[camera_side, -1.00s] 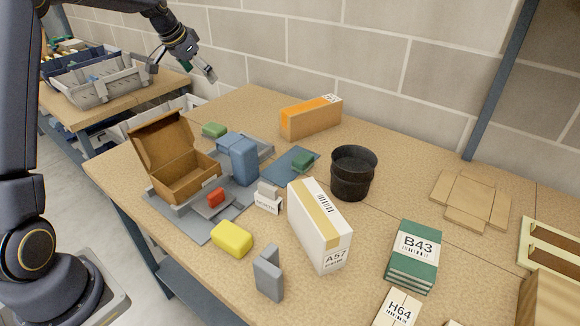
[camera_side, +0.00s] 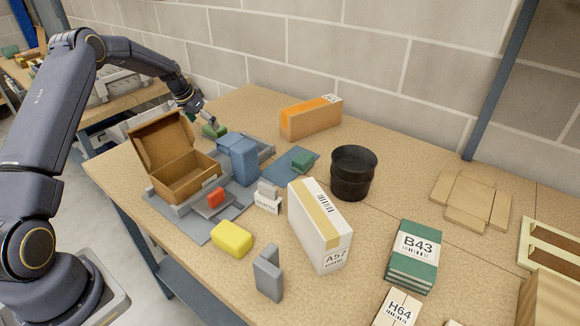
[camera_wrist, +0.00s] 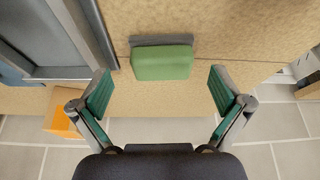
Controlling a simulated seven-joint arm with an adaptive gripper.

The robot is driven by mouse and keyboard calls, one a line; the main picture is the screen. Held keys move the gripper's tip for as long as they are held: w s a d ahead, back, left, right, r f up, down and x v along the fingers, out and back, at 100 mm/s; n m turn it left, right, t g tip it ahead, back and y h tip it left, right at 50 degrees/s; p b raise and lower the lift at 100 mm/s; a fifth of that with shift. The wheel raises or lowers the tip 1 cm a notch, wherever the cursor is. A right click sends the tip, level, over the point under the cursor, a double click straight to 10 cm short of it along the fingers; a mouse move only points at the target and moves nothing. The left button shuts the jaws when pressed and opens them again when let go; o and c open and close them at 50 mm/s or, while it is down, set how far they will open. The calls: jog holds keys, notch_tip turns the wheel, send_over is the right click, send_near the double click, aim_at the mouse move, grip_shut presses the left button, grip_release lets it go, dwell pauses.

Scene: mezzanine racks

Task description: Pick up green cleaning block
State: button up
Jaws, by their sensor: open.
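The green cleaning block (camera_wrist: 161,64) lies on the tan table, with a grey strip along its far side in the wrist view. In the side view the block (camera_side: 213,131) is partly hidden by my gripper (camera_side: 207,124), which is at or just above it. In the wrist view my gripper (camera_wrist: 160,92) is open. Its two green-padded fingers stand wide apart, one to each side of the block and nearer the camera. The block shows between and a little beyond the fingertips, and no contact is visible.
An open cardboard box (camera_side: 190,180) and a blue container (camera_side: 243,164) stand near the block. A grey tray (camera_wrist: 62,72) edge is left of it in the wrist view. An orange-topped box (camera_side: 311,118) stands by the wall. A smaller dark green block (camera_side: 302,160) lies on a blue mat.

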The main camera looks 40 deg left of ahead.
aim_at(209, 129)
jog(key=x, duration=0.4)
jog(key=shift+w+a+f, duration=0.15)
jog(key=shift+w+f, duration=0.1)
jog(key=shift+c, duration=0.2)
